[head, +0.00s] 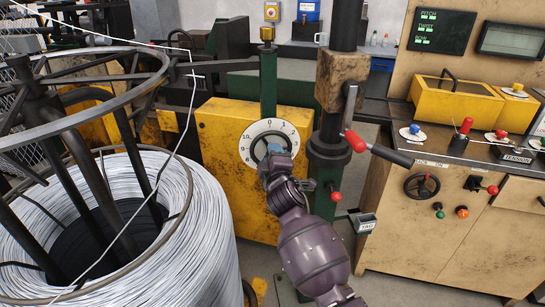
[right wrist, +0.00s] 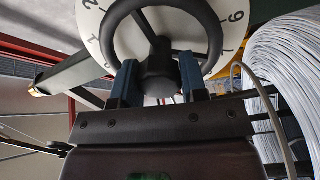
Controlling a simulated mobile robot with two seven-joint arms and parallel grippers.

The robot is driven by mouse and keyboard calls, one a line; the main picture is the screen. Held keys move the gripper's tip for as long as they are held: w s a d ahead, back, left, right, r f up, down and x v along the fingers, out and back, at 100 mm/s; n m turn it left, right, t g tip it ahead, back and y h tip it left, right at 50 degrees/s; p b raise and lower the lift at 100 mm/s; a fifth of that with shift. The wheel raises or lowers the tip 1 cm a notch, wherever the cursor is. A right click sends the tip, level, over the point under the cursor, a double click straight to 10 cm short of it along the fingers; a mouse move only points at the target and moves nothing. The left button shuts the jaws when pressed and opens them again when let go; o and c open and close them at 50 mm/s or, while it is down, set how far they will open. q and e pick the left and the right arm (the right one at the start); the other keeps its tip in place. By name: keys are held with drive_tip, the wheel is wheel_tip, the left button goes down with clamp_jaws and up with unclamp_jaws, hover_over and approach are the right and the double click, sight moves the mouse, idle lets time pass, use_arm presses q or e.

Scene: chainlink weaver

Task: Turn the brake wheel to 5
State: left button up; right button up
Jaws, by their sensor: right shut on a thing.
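The brake wheel (right wrist: 118,20) is a dark ring with spokes and a thick hub (right wrist: 157,72), in front of a white numbered dial. In the head view the dial (head: 249,137) is on a yellow box left of centre, and my right arm covers much of the wheel. My right gripper (right wrist: 160,78) has its two blue fingers on either side of the hub, shut on it. It also shows in the head view (head: 273,156), in front of the dial. I cannot read which number the wheel is set to. My left gripper is not in view.
A large coil of pale wire (head: 205,225) on a dark reel stands close on the left. A green post rises behind the dial. A dark post with a red-knobbed lever (head: 355,140) stands just right. A control bench (head: 440,215) with knobs and a small handwheel is further right.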

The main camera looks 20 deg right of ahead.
drive_tip(key=o, duration=0.9)
drive_tip(key=s, duration=0.3)
drive_tip(key=s+a, duration=0.1)
drive_tip(key=s, duration=0.6)
drive_tip(key=shift+s+a+f+p, duration=0.15)
drive_tip(key=shift+s+f+p, duration=0.05)
drive_tip(key=shift+s+p, duration=0.15)
